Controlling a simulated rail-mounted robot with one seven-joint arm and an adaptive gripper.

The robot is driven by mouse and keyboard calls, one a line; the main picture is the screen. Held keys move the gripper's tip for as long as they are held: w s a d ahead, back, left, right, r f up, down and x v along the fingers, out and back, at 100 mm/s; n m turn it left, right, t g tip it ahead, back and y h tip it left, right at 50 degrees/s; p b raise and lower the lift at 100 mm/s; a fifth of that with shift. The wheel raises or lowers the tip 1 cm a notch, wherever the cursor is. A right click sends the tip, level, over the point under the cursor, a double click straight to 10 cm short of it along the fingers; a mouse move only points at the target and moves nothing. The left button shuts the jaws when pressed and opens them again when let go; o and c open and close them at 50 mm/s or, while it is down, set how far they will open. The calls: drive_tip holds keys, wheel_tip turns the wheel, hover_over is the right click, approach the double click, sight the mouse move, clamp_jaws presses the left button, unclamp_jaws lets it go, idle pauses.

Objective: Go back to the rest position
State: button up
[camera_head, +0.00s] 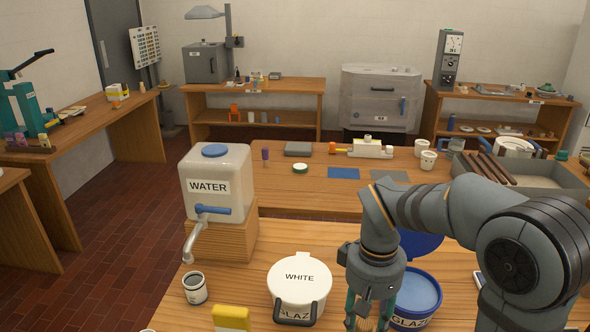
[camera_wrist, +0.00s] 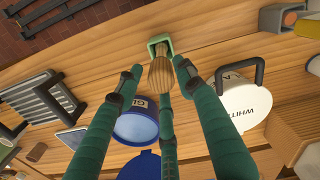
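My gripper (camera_head: 369,312) hangs fingers-down over the front table, between the white lidded pot and the blue glaze bucket. In the wrist view its green fingers are spread, with gaps between them and a pale wooden handle (camera_wrist: 160,74). The handle stands in or over a small green holder (camera_wrist: 160,45), ahead of the fingertips. I see no finger clearly pressing on it. The lower ends of the fingers are cut off by the head view's bottom edge.
The white pot (camera_head: 299,280) stands left of my gripper. The open blue glaze bucket (camera_head: 416,298) is close on its right. A water tank (camera_head: 215,181) on a wooden block and a grey cup (camera_head: 195,287) stand further left. A second table (camera_head: 225,157) lies behind.

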wheel_tip(320, 180, down, 7)
drive_tip(key=b, duration=0.1)
drive_tip(key=shift+f, duration=0.15)
idle(0.5)
drive_tip(key=shift+s, duration=0.1)
